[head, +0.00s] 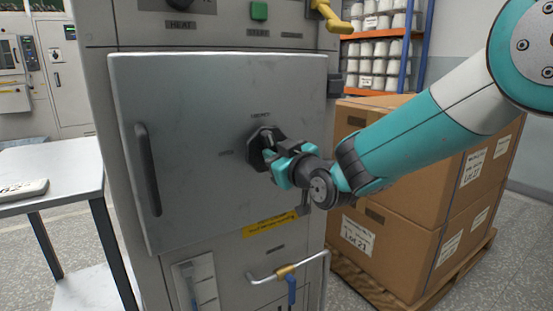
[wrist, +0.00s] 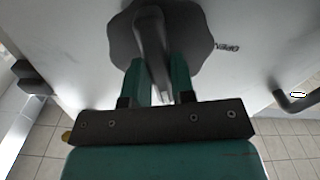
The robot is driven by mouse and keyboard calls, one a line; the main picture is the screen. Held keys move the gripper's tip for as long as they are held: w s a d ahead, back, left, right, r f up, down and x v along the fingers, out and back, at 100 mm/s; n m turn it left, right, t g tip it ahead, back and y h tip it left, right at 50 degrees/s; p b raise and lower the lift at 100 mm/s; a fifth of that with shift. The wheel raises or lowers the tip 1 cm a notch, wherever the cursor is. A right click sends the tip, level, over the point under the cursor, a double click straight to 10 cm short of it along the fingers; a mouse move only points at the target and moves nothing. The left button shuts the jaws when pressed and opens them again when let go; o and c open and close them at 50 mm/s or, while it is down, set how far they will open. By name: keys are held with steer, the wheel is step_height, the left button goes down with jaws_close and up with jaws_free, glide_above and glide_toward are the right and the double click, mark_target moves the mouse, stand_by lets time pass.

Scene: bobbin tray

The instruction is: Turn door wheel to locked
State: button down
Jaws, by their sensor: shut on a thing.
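The door wheel (head: 255,137) is a dark lobed knob on the right part of the grey cabinet door (head: 190,110). Small labels sit above it and to its left in the head view. In the wrist view the wheel (wrist: 195,35) has a raised dark bar (wrist: 152,40) across it, and a label reading "OPEN" (wrist: 228,47) is beside it. My gripper (head: 275,155) is at the wheel, its teal fingers on either side of the bar and shut on it. It hides part of the wheel in the head view. The door looks flush with the cabinet.
A dark vertical door handle (head: 148,170) is on the door's left side. A bent rail (head: 288,268) with a blue-handled valve is below. Cardboard boxes (head: 400,235) on a pallet stand close at right. A white table (head: 50,165) is at left.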

steer(key=shift+m, duration=1.7)
steer(key=c, duration=1)
jaws_free()
steer(key=shift+o, duration=0.2)
steer(key=b+v, duration=0.2)
steer(key=v, duration=1.5)
steer(key=shift+s, duration=0.2)
steer(key=shift+d+f, duration=0.1)
